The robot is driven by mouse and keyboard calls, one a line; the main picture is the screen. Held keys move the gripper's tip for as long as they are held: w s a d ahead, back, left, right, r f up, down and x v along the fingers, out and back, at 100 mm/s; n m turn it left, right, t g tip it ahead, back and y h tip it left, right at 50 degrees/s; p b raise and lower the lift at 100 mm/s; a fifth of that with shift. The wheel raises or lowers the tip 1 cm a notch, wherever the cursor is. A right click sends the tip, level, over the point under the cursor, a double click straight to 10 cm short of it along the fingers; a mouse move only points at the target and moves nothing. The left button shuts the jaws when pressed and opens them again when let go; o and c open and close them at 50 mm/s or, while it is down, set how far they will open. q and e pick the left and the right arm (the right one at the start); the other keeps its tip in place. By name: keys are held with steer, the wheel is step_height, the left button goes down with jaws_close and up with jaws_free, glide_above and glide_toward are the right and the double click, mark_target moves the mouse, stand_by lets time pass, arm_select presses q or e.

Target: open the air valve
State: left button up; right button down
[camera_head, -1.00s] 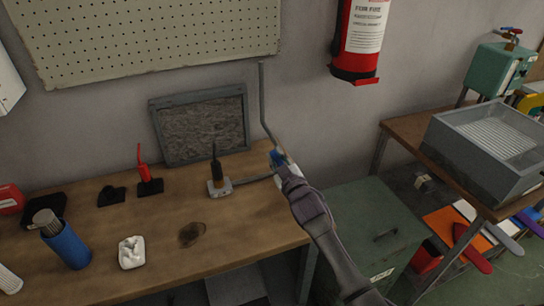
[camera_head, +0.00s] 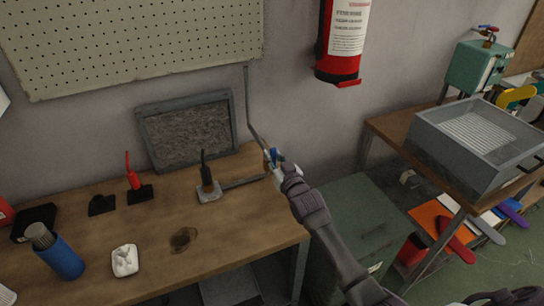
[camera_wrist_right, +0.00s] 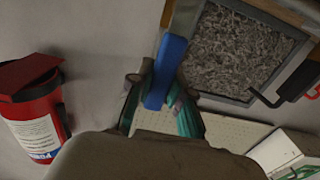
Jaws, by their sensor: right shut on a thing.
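The air valve's blue lever (camera_head: 273,156) is on the grey pipe (camera_head: 249,105) at the right end of the bench. My right gripper (camera_head: 277,163) is at the lever, with its arm reaching in from the lower right. In the right wrist view the blue lever (camera_wrist_right: 165,73) runs between the fingers of my right gripper (camera_wrist_right: 160,105), which is shut on it. The valve body is mostly hidden behind the fingers. My left gripper is in neither current view.
The wooden bench (camera_head: 150,260) carries a framed grey panel (camera_head: 189,132), a soldering-type tool (camera_head: 207,180) and a blue canister (camera_head: 60,255). A fire extinguisher (camera_head: 342,40) hangs on the wall. A green cabinet (camera_head: 352,215) stands right of the bench.

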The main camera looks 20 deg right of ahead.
steer(key=shift+f, duration=0.1)
steer(key=c, duration=1)
jaws_free()
steer(key=shift+c, duration=0.2)
steer(key=s, duration=1.2)
steer(key=shift+d, duration=0.25)
